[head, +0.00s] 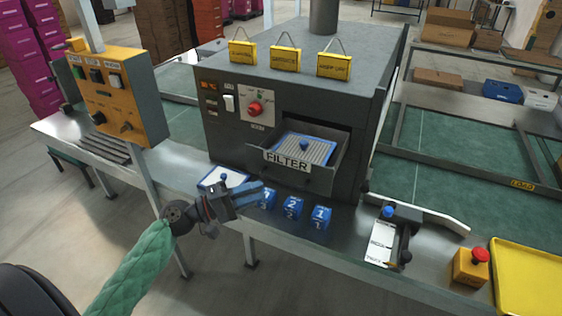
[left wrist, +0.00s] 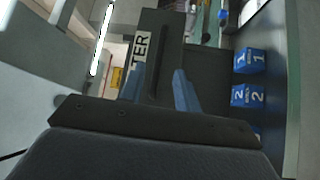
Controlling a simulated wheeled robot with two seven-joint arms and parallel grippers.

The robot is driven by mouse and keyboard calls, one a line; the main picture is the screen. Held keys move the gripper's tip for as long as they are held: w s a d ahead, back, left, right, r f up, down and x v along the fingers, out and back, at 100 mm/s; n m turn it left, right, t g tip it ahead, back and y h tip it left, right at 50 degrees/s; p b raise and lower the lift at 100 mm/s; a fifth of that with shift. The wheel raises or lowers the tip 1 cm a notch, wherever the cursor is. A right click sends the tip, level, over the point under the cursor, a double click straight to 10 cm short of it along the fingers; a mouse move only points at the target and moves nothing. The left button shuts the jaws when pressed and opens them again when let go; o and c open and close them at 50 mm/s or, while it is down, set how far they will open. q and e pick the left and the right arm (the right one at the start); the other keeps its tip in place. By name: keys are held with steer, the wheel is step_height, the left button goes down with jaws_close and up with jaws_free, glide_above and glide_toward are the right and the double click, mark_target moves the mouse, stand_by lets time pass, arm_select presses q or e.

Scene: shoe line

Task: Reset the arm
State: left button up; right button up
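My left arm, in a green sleeve, comes in from the left in the head view. Its gripper (head: 256,192) has blue fingers and hangs over the front of the metal table, left of and below the open drawer (head: 318,177) marked FILTER. In the left wrist view the two fingers of the left gripper (left wrist: 158,80) stand apart, with nothing visibly held. Part of the drawer's label (left wrist: 138,48) shows beyond them. My right gripper is not in view.
A grey machine (head: 290,80) holds the drawer, which contains a blue-rimmed filter (head: 312,150). Numbered blue blocks (head: 321,217) stand close to the gripper. A yellow control box (head: 120,95) is at left. A red button (head: 480,255) and yellow tray (head: 530,275) are at right.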

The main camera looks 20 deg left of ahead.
arm_select(q)
steer(key=s+f+m+g+y, duration=0.3)
steer(key=f+y, duration=0.1)
steer(key=f, duration=0.6)
steer(key=s+f+m+g+y, duration=0.2)
steer(key=f+m+g+y, duration=0.15)
steer(key=f, duration=0.65)
steer(key=s+f+m+g+y, duration=0.25)
steer(key=f+y, duration=0.25)
steer(key=f, duration=0.4)
steer(key=s+d+f+g, duration=0.2)
steer(key=s+d+f, duration=0.8)
steer(key=s+d, duration=0.3)
steer(key=shift+s+d+f+g+y, duration=0.3)
steer(key=shift+s+f+g+y, duration=0.1)
steer(key=shift+s, duration=0.8)
